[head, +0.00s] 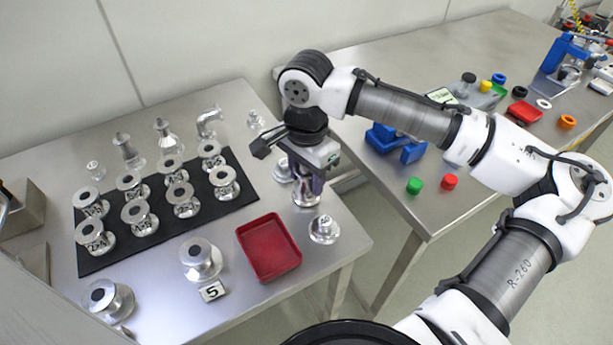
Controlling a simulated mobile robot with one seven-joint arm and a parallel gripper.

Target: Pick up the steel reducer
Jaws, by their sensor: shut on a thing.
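My gripper (310,186) points down over the right side of the left steel table (250,115). It is shut on a shiny steel piece, which I take to be the steel reducer (306,197). The gripper hides the reducer's upper part. Its lower part shows below the fingers, close to the tabletop; I cannot tell whether it touches the table.
A red tray (268,248) lies in front. A black mat (238,196) bears several flanged fittings. A second table (430,195) stands right, across a gap.

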